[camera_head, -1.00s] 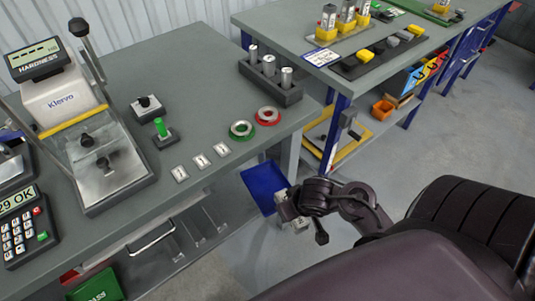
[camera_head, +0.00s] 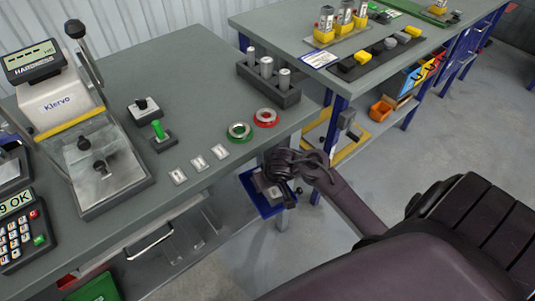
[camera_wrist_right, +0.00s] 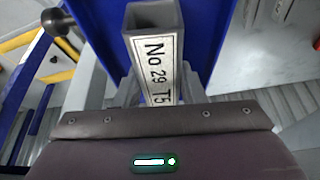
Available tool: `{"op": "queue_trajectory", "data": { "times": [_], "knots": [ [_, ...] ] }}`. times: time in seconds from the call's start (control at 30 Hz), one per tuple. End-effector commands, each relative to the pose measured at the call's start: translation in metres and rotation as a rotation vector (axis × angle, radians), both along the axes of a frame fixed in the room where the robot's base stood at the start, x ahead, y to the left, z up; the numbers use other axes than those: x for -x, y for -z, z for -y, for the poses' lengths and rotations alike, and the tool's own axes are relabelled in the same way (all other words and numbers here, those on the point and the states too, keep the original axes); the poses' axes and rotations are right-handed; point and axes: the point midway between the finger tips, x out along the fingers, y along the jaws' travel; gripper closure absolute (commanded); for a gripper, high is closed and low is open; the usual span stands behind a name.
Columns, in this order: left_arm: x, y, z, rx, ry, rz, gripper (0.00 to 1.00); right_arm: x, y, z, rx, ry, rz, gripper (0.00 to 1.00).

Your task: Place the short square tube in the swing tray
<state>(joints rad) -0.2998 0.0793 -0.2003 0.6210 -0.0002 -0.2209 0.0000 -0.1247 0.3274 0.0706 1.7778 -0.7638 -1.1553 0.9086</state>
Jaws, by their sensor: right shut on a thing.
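The short square tube (camera_wrist_right: 152,17) is grey and hollow, with a white label reading "No 29 T5". My right gripper (camera_wrist_right: 155,88) is shut on it, with a finger on each side, and the tube's open end faces away from the palm. The swing tray (camera_head: 249,185) is a blue tray beside the table's right front corner, below the top. My right gripper (camera_head: 271,190) is over it in the head view and hides part of it. The tray's blue surface (camera_wrist_right: 207,35) lies behind the tube in the wrist view; I cannot tell the gap. My left gripper is out of view.
The grey table (camera_head: 125,225) carries a hardness tester (camera_head: 60,100), a green-handled switch (camera_head: 160,135), a green ring (camera_head: 239,132), a red ring (camera_head: 265,118) and a block of cylinders (camera_head: 268,85). A second bench (camera_head: 280,25) stands behind. Open floor (camera_head: 450,130) lies at right.

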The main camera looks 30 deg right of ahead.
Motion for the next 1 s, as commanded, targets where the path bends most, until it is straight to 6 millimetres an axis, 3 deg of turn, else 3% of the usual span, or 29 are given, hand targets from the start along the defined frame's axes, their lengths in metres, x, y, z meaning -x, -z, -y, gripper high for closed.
{"op": "queue_trajectory", "data": {
  "times": [0.3,0.33,0.47,0.77,1.0],
  "knots": [
    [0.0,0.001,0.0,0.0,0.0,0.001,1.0,0.0,0.002,0.0,-0.001,0.0,0.001,0.9],
    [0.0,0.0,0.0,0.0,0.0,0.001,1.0,0.0,0.002,0.0,-0.001,0.0,0.0,0.6],
    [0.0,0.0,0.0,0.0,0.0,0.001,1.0,0.0,0.001,0.0,-0.001,0.0,0.0,0.43],
    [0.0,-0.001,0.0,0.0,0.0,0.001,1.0,0.0,0.0,0.0,-0.001,0.0,0.001,0.42],
    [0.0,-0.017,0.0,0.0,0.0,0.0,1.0,0.011,-0.032,-0.002,-0.003,0.003,0.002,0.42]
  ]
}}
